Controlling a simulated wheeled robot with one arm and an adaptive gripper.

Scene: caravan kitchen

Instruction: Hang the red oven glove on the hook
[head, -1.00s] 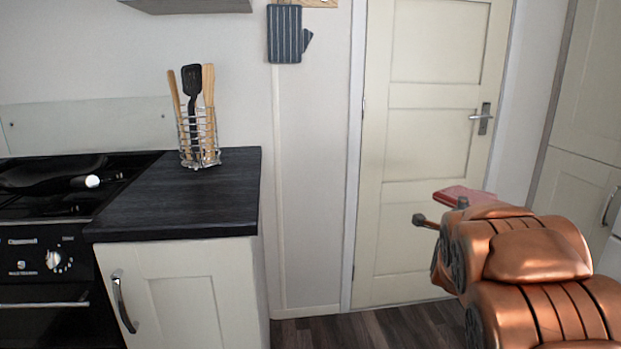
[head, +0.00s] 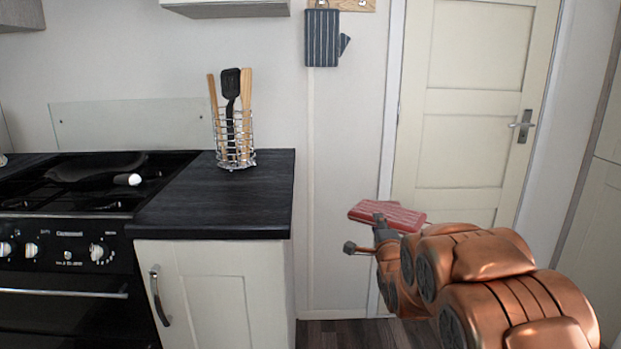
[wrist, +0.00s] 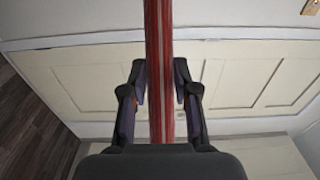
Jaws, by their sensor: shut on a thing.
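The red oven glove (head: 402,219) is held out in the air in front of the cream door in the head view. In the wrist view the glove (wrist: 158,50) shows edge-on as a red striped band running between the fingers. My gripper (wrist: 159,85) is shut on it; in the head view my gripper (head: 380,235) is partly hidden behind my copper arm. A wooden hook board (head: 349,4) is on the wall at the top edge of the head view, cut off by the frame. A dark striped oven glove (head: 322,38) hangs from its left part.
A dark worktop (head: 210,205) with a wire utensil holder (head: 235,140) stands left of the glove. The black stove (head: 65,240) is further left. The cream door (head: 470,120) is behind my arm.

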